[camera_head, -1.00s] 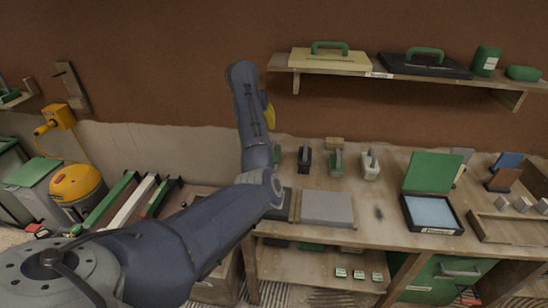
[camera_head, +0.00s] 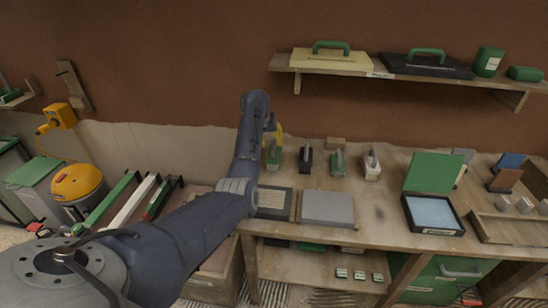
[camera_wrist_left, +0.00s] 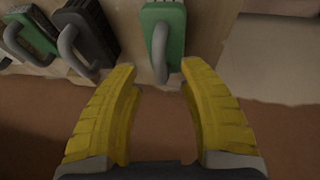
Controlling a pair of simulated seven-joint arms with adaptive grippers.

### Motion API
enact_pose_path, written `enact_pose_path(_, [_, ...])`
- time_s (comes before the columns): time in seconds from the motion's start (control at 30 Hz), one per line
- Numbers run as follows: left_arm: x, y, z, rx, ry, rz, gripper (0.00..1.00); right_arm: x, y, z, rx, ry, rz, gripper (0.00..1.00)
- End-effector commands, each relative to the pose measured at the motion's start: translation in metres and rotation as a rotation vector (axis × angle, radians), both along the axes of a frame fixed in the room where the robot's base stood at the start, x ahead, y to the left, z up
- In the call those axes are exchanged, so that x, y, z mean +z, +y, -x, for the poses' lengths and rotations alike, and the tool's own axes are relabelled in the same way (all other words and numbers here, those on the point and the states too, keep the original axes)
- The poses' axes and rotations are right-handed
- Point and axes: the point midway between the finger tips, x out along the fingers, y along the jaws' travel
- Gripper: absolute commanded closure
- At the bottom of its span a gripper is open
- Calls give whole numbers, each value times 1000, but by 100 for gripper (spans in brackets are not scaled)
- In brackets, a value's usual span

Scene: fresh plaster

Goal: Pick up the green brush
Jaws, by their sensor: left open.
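A green brush (camera_head: 273,157) with a grey loop handle stands at the left end of a row of tools on the wooden bench. In the left wrist view the green brush (camera_wrist_left: 164,38) is at the top centre, its handle end near the gap between my yellow fingertips. My left gripper (camera_wrist_left: 159,76) is open and empty there; in the head view its yellow part (camera_head: 278,131) shows just behind the brush, partly hidden by my arm. A second green tool (camera_head: 338,164) stands further right, past a black one. My right gripper is not in view.
A black-bodied tool (camera_head: 305,158) stands right beside the green brush, and a whitish one (camera_head: 371,165) further right. A grey slab (camera_head: 327,208) lies in front. The plaster wall (camera_head: 190,60) rises close behind the bench, with a shelf (camera_head: 375,73) above.

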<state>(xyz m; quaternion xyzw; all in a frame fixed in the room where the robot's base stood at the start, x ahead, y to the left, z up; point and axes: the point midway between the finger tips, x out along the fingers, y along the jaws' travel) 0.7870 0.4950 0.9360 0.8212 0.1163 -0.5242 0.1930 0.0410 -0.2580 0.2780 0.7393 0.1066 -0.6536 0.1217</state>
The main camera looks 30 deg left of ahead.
Motion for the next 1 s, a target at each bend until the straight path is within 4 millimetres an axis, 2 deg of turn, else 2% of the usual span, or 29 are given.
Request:
enact_pose_path(0.1, [-15, 0, -6, -1, 4, 0, 59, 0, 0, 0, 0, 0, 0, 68])
enact_pose_path(0.3, [-32, 0, -15, 0, 3, -1, 59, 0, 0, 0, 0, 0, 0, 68])
enact_pose_path(0.73, [-38, -1, -18, 0, 0, 0, 57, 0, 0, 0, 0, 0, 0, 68])
enact_pose_path(1.0, [-38, -1, -18, 0, 1, 0, 88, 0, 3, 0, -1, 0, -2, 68])
